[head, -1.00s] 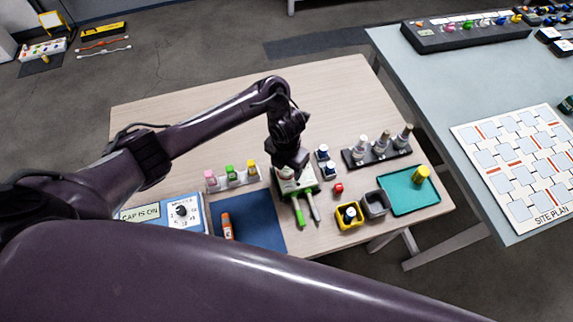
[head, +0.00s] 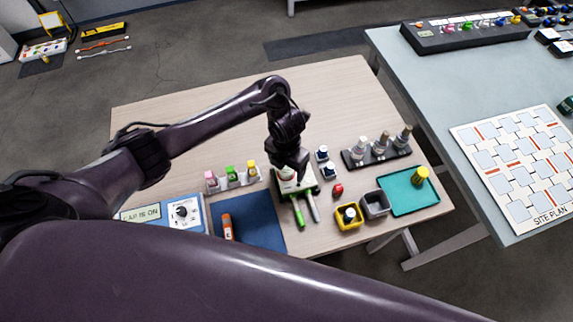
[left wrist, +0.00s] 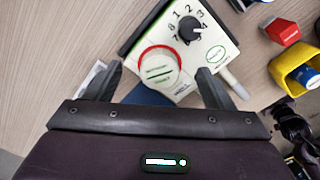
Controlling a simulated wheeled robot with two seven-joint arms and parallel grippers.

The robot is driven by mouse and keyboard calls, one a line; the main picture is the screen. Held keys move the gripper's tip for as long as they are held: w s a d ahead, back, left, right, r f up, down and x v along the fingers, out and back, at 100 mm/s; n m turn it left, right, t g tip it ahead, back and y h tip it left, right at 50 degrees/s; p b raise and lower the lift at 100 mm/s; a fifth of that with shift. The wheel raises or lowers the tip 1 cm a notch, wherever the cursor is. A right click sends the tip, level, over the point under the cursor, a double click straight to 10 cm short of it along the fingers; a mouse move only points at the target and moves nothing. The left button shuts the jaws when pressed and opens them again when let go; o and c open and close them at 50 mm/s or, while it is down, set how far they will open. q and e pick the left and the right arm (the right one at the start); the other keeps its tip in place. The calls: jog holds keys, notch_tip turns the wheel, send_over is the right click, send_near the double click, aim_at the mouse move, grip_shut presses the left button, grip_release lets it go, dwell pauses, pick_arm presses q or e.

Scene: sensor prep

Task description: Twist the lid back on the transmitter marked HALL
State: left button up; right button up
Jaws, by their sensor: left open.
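My left gripper (head: 289,166) is over a white-and-green box (head: 300,187) near the table's middle. In the left wrist view, its two fingers (left wrist: 160,78) are spread apart on either side of a round white piece with a red ring (left wrist: 157,68). This piece sits on the box, beside a black numbered knob (left wrist: 189,28). Its small lettering is not readable, and I cannot tell whether the fingers touch it. No HALL marking is readable in either view, so I cannot tell which thing is that transmitter or its lid. My right gripper is out of view.
A rack with pink, green and yellow tops (head: 232,181) stands left, above a blue mat (head: 252,210) with an orange piece (head: 227,226). A dark rack (head: 395,152), a red piece (head: 338,190), a yellow bin (head: 348,226), a grey bin (head: 377,210) and a teal tray (head: 402,205) are right.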

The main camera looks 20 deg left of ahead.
pick_arm(q)
jog(key=shift+r, duration=0.4)
notch_tip(320, 180, up, 6)
jog(key=p, duration=0.5)
jog(key=shift+p, duration=0.4)
jog(key=shift+f, duration=0.15)
